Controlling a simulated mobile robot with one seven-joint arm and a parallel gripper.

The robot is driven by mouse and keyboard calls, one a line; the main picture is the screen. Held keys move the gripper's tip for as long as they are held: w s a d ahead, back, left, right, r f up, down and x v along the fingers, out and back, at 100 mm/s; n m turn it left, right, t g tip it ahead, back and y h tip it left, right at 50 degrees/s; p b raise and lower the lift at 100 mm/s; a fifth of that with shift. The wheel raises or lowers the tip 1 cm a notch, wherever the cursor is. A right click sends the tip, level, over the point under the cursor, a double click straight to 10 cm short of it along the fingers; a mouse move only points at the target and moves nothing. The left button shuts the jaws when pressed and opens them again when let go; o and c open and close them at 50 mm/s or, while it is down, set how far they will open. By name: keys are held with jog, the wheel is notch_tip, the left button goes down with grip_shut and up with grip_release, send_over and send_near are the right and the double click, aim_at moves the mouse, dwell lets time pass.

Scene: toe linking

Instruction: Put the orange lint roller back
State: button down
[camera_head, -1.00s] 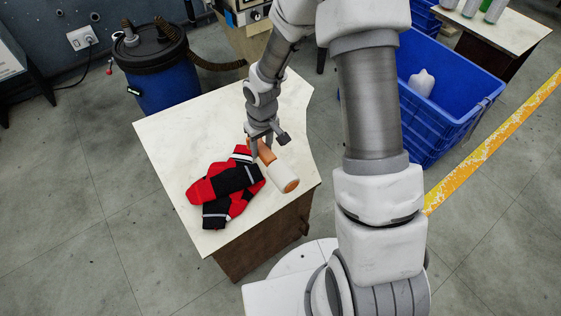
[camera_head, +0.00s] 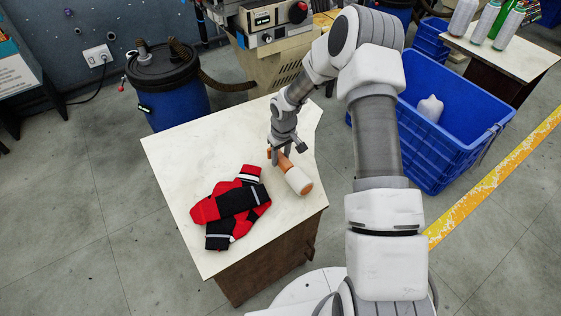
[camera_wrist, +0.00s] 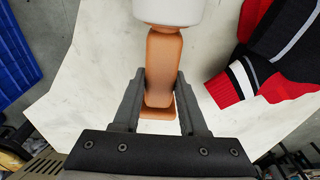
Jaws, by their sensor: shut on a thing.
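The orange lint roller (camera_head: 293,175) has an orange handle and a white roll. In the head view it is at the right side of the white table top (camera_head: 180,160), its white roll towards the front right. My gripper (camera_head: 280,155) is shut on its handle. In the wrist view my gripper (camera_wrist: 160,98) has one finger on each side of the orange handle (camera_wrist: 162,65), and the white roll (camera_wrist: 168,10) is cut off by the top edge. I cannot tell whether the roller touches the table top.
Red and black socks (camera_head: 232,205) lie on the table left of the roller. A blue crate (camera_head: 460,150) with a white bottle stands at right. A blue barrel (camera_head: 170,95) stands behind the table at left. A second table (camera_head: 500,55) holds several bottles. The table's left part is clear.

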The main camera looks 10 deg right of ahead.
jog(key=shift+f, duration=0.9)
jog(key=shift+f, duration=0.1)
jog(key=shift+f+b, duration=0.4)
jog(key=shift+b, duration=0.1)
jog(key=shift+c, duration=2.2)
grip_release()
